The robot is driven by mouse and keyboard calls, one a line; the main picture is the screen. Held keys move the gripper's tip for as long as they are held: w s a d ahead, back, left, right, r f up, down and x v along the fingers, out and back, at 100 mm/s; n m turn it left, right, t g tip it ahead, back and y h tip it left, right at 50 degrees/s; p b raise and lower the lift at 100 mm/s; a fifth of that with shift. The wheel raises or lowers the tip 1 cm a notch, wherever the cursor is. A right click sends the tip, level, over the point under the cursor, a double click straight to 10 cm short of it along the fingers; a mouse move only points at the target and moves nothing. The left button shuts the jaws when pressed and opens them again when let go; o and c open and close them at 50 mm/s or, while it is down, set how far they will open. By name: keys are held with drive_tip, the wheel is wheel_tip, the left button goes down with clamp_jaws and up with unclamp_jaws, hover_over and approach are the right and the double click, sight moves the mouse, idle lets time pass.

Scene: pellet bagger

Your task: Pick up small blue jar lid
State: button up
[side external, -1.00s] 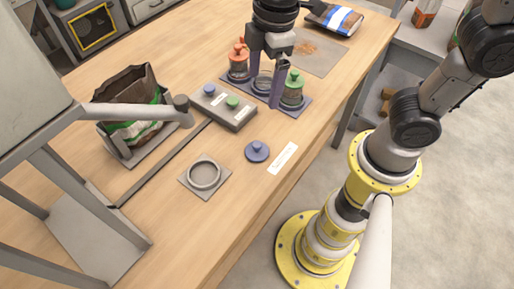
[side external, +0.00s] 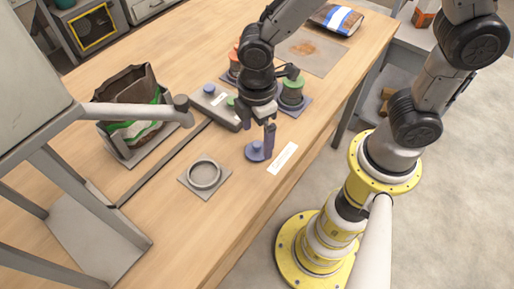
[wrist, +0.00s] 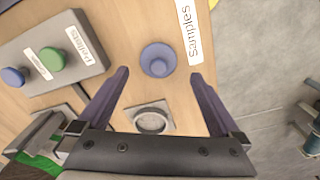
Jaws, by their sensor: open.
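The small blue jar lid (side external: 255,152), a flat disc with a round knob, lies on the wooden table beside a white label strip. It also shows in the wrist view (wrist: 157,60), in line with the gap between my fingers and beyond their tips. My gripper (side external: 258,124) is open and empty. It hangs just above the lid and slightly behind it in the side view, with one finger close to the lid's right side. In the wrist view my two fingers (wrist: 162,75) are spread wider than the lid. I cannot tell whether a finger touches it.
A grey button box (side external: 215,104) stands left of my gripper. Jars with coloured lids, one green (side external: 293,88), stand behind it. A grey ring on a square plate (side external: 204,175) lies front left. The label strip (side external: 283,158) is right of the lid.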

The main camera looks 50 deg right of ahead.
sight(257, 144)
wheel_tip(257, 144, down, 4)
drive_tip(key=shift+w+d+f, duration=0.1)
drive_tip(key=shift+d+f, duration=0.05)
drive_tip(key=shift+f, duration=0.05)
drive_tip(key=c, duration=1.3)
drive_tip(key=shift+r, duration=0.1)
